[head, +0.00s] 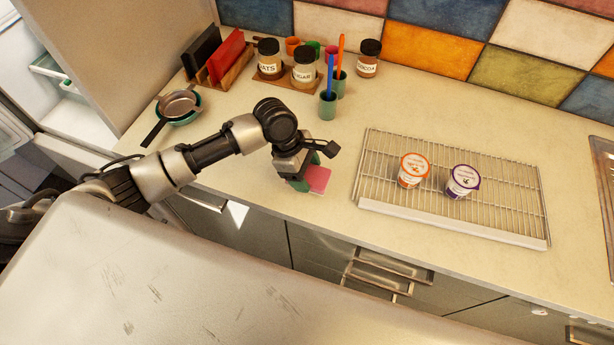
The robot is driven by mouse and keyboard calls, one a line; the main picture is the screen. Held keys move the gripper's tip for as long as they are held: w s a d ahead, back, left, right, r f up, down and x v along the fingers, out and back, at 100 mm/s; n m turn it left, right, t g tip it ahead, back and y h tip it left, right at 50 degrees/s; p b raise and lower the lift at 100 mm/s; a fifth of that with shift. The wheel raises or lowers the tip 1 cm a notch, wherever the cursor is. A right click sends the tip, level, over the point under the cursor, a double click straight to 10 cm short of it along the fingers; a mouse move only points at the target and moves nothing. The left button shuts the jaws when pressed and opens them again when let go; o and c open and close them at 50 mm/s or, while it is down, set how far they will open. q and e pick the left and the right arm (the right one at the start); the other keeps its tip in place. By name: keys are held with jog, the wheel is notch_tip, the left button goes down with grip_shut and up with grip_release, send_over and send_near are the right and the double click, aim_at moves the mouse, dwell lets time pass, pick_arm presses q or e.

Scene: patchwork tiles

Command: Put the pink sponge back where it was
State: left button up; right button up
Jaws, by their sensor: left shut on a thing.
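The pink sponge (319,180) is at the front edge of the counter, left of the wire rack. My left gripper (312,168) is directly over it, pointing down, and is shut on it. The gripper and wrist hide part of the sponge. A small green patch (298,185) shows beside the sponge under the gripper; I cannot tell what it belongs to. I cannot tell whether the sponge touches the counter. My right gripper is not in view.
A wire rack (382,195) with an orange-lidded cup (413,169) and a purple-lidded cup (463,181) lies to the right. Jars, including cocoa (368,60), and a green cup with utensils (328,106) stand behind. Pans (178,105) lie left. Counter between gripper and rack is clear.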

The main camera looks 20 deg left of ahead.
pick_arm(q)
jog(key=shift+w+f, duration=0.35)
jog(key=shift+f, duration=0.05)
jog(key=shift+f+p, duration=0.4)
jog(key=shift+f, duration=1.45)
jog(key=o, duration=0.9)
jog(key=b+v, duration=0.1)
jog(key=v, duration=1.1)
jog(key=shift+s, duration=0.1)
